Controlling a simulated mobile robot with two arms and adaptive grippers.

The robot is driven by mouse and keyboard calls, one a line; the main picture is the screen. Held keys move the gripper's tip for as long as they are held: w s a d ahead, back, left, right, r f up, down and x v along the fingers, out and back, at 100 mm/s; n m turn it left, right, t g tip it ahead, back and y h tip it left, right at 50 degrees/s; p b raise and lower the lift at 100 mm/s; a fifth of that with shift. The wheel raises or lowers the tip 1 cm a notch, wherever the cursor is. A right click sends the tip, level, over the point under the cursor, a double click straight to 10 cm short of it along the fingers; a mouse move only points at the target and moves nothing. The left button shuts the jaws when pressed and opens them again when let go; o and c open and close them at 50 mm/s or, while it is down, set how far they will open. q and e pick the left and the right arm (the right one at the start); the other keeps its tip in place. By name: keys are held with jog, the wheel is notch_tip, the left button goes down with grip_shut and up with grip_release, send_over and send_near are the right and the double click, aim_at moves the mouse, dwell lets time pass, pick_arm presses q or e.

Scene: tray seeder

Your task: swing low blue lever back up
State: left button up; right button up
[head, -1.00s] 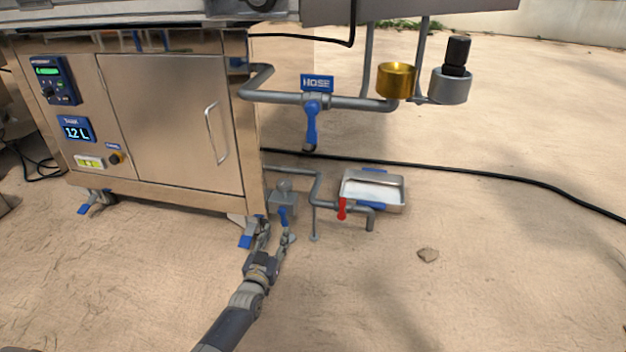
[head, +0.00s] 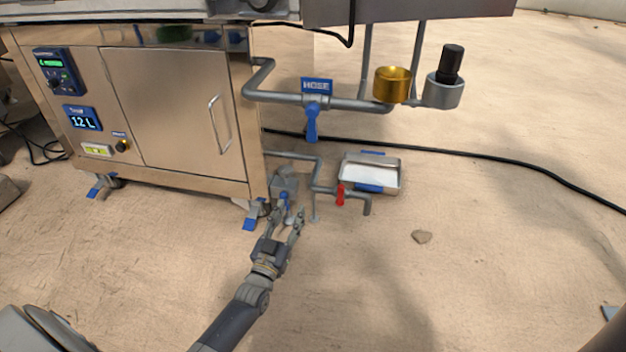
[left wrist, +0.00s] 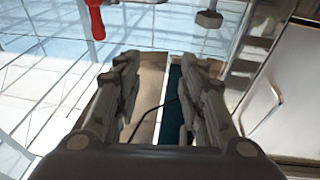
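The low blue lever (head: 284,197) hangs down from a small grey valve (head: 286,181) beside the cabinet's lower right corner in the head view. My left gripper (head: 290,213) is open, with its fingertips close around or in front of the lever's lower end. I cannot tell whether they touch it. In the left wrist view the open fingers (left wrist: 155,100) have a clear gap between them, and the blue lever cannot be made out there. My right gripper is not in view.
A red lever (head: 340,194) sits on the low pipe just right of my gripper. A metal tray (head: 398,179) lies behind it. The HOSE blue lever (head: 312,125) hangs higher up. The steel cabinet (head: 165,110) stands left.

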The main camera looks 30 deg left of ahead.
pick_arm(q)
jog(key=s+d+r+m+t+h+p, duration=0.1)
jog(key=d+r, duration=0.3)
jog(key=r, duration=0.4)
jog(key=s+d+r+t+h+p, duration=0.2)
jog(key=d+r, duration=0.3)
jog(key=r, duration=0.4)
jog(key=shift+s+m+t+p, duration=0.35)
jog(key=shift+m+t+p, duration=0.05)
jog(key=shift+p, duration=0.25)
jog(key=shift+a, duration=0.1)
